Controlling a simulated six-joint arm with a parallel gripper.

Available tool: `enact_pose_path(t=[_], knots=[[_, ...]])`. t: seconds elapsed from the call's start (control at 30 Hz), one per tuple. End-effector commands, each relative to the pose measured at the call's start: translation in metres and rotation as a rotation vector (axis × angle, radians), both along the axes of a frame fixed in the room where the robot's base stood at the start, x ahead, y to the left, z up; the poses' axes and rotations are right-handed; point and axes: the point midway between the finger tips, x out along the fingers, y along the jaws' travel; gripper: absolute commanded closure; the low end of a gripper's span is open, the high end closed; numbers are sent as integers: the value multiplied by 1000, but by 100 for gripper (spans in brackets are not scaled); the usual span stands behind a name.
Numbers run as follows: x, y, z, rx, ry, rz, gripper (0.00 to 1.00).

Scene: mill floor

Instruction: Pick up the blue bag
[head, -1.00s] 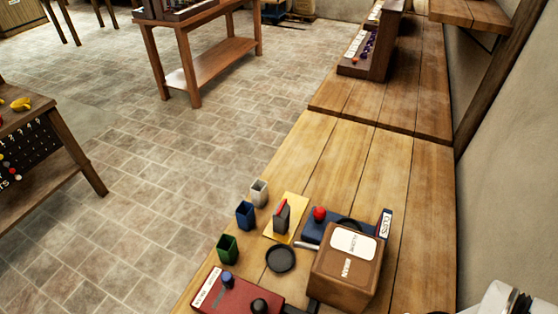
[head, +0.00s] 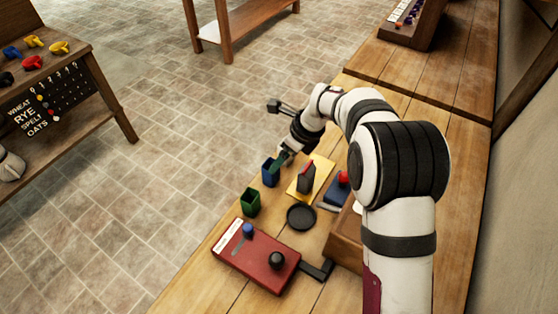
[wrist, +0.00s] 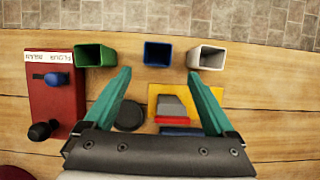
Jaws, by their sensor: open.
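The blue bag (head: 270,172) is a small, upright, open-topped blue container on the wooden bench, near its left edge. It also shows in the wrist view (wrist: 158,54), at the upper middle. My gripper (wrist: 159,72) is open and empty, with teal fingers. In the wrist view the bag's image lies between and just beyond the two fingertips; I cannot tell the height gap. In the head view my gripper (head: 281,160) is right beside the bag and partly overlaps it.
A green bag (wrist: 95,56) and a white bag (wrist: 207,58) stand on either side of the blue one. Close by are a red box (head: 255,258) with knobs, a black disc (head: 301,217) and a yellow plate (head: 321,172) bearing a grey block. Floor lies past the bench edge.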

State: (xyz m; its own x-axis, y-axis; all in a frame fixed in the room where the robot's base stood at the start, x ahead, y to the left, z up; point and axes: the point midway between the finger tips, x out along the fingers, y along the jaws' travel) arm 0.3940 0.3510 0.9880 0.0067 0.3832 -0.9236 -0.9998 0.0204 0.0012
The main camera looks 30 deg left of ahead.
Motion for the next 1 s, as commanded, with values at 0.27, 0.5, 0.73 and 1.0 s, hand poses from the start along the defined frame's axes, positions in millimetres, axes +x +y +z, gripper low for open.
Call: enact_pose_path(t=[0.27,0.5,0.73,1.0], knots=[[0,19,-47,-1,0,2,10],[-4,37,-87,-2,-1,2,10],[-4,39,-91,-1,-3,1,10],[-4,39,-90,-1,-3,1,53]])
